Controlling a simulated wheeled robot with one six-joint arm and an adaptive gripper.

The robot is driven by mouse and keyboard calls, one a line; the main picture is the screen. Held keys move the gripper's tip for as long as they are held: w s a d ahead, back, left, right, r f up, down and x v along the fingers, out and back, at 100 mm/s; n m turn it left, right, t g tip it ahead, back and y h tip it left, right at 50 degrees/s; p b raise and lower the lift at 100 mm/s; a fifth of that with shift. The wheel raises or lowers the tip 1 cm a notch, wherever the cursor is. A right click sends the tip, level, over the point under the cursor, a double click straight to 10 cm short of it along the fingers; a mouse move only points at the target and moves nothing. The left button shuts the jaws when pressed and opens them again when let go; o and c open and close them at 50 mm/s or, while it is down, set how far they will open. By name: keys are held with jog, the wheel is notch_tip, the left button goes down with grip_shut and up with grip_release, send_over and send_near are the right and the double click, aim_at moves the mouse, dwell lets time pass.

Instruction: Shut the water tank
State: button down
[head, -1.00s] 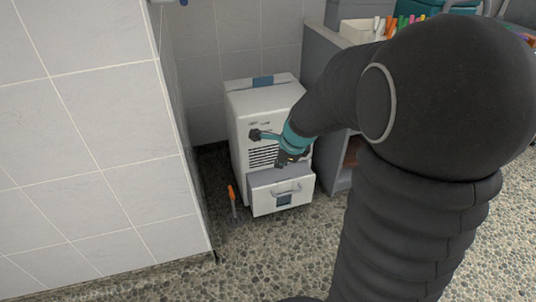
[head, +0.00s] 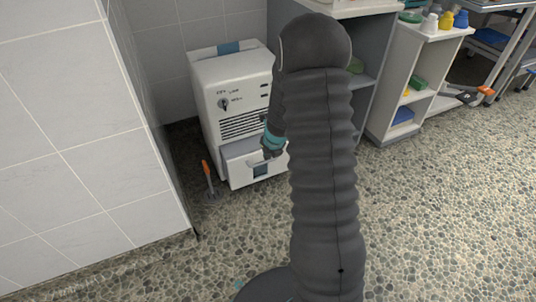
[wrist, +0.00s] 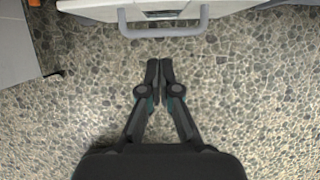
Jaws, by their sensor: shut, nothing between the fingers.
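The water tank (head: 235,172) is the white drawer at the bottom of a white appliance (head: 215,85) with vents and a knob. It stands out from the body, with some of its top showing. Its grey bar handle (wrist: 165,29) crosses the top of the wrist view, below the tank's pale front (wrist: 112,8). My gripper (wrist: 160,65) is shut and empty, its fingertips together, apart from the handle in the picture and over the pebbled floor. In the head view my gripper (head: 269,153) is small beside the tank's front, and my arm hides the tank's right side.
A tiled wall (head: 80,140) stands close on the left. An orange-handled tool (head: 207,172) stands upright beside the appliance. Grey and white shelves (head: 408,90) are on the right. The pebbled floor (head: 430,210) in front is clear.

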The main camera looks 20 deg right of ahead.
aim_at(259, 159)
jog(key=w+f+b, duration=0.1)
jog(key=w+f, duration=0.4)
jog(key=shift+a, duration=0.1)
jog(key=shift+w+f, duration=0.1)
jog(key=shift+w, duration=0.45)
